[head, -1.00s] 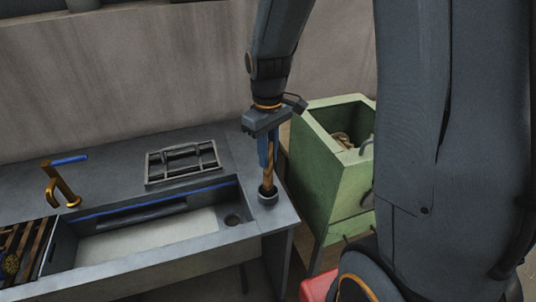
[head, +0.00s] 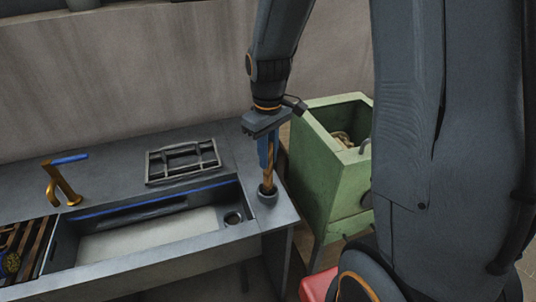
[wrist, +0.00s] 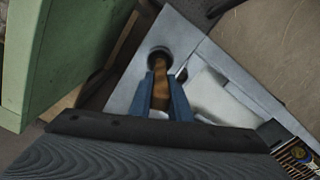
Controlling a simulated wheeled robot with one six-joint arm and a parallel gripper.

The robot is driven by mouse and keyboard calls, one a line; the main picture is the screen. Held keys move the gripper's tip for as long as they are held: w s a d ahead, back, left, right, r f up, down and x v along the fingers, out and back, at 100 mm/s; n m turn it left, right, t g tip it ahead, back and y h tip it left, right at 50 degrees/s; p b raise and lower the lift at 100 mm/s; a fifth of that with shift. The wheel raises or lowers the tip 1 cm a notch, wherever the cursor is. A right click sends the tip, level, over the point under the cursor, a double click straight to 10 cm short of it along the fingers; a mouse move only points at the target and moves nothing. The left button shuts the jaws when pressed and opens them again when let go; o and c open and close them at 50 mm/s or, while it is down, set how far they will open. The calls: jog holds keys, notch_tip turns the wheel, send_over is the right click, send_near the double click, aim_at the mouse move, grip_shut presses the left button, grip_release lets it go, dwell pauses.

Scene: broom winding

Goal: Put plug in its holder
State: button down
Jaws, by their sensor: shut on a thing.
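The plug (head: 268,180) is a brown, wooden-looking rod held upright between the blue fingers of my gripper (head: 266,162). My gripper is shut on it, above the right corner of the grey counter. The plug's lower end is at the holder (head: 267,196), a dark round cup on that corner, and appears to be inside its rim. In the wrist view the plug (wrist: 160,93) runs from between the fingers toward the dark round opening of the holder (wrist: 159,51). How deep the lower end sits cannot be told.
A green cabinet (head: 325,185) stands close on the right.

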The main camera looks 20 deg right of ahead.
jog(key=shift+f, duration=0.25)
jog(key=c, duration=1.9)
grip_release()
jog(key=shift+r+p, duration=4.55)
jog(key=shift+r, duration=0.95)
jog(key=shift+s, duration=0.1)
jog(key=s+r+m+t, duration=0.25)
jog(key=s+m, duration=0.25)
jog(key=s, duration=0.5)
jog(key=shift+g, duration=0.55)
jog(key=f+b, duration=0.3)
jog(key=f, duration=0.1)
jog(key=f+b, duration=0.4)
jog(key=w+f+b, duration=0.1)
jog(key=f+b, duration=0.3)
jog(key=shift+f, duration=0.3)
